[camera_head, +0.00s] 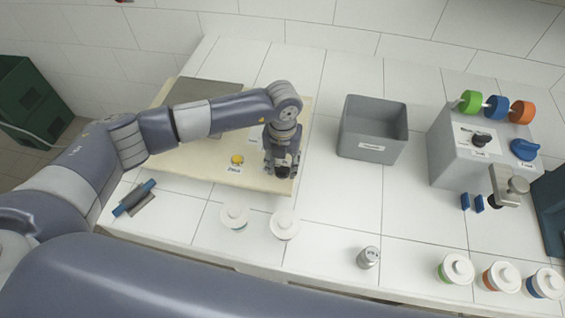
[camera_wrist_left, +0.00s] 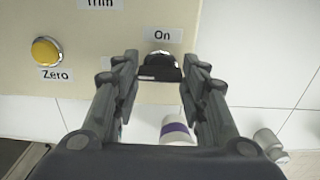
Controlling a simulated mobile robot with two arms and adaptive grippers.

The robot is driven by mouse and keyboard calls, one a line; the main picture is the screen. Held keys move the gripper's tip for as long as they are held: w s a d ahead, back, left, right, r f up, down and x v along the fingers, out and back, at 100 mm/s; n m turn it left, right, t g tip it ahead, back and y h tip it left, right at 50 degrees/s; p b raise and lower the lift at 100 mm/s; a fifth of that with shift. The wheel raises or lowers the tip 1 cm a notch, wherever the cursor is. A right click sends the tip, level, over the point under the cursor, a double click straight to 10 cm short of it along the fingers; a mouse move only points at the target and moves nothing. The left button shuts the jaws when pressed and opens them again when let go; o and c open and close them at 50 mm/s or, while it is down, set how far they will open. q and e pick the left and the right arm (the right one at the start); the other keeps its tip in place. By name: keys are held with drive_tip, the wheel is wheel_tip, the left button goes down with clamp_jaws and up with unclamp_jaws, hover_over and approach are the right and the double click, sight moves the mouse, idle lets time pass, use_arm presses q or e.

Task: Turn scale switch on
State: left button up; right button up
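The beige scale panel (camera_head: 215,160) lies on the white tiled counter. Its dark switch (camera_wrist_left: 160,68) sits beside the label "On" (camera_wrist_left: 162,35) in the left wrist view, with a metallic base behind it. My left gripper (camera_head: 281,172) points down at the panel's right front edge. In the left wrist view its two fingers (camera_wrist_left: 160,72) stand apart, one on each side of the switch. I cannot tell whether the fingertips touch it. The gripper hides the switch in the head view. My right gripper does not show.
A yellow "Zero" button (camera_head: 237,159) is left of the switch. White-lidded cups (camera_head: 285,224) stand in front of the panel. A grey bin (camera_head: 373,130) is to the right, then a grey dispenser box (camera_head: 455,160) with coloured knobs. A small metal weight (camera_head: 368,257) stands near the front.

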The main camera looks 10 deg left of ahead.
sight(282, 167)
use_arm(q)
drive_tip(key=shift+f+m+b, duration=0.2)
drive_tip(key=shift+m+b, duration=0.3)
drive_tip(key=shift+b, duration=0.35)
drive_tip(key=m+b, duration=1.3)
drive_tip(key=b, duration=0.6)
drive_tip(key=shift+m, duration=0.4)
drive_tip(key=shift+r+m+b, duration=0.2)
drive_tip(key=shift+m+b, duration=1.35)
drive_tip(key=shift+m, duration=0.05)
drive_tip(key=o, duration=1.1)
drive_tip(key=shift+c, duration=0.2)
wheel_tip(282, 167, up, 12)
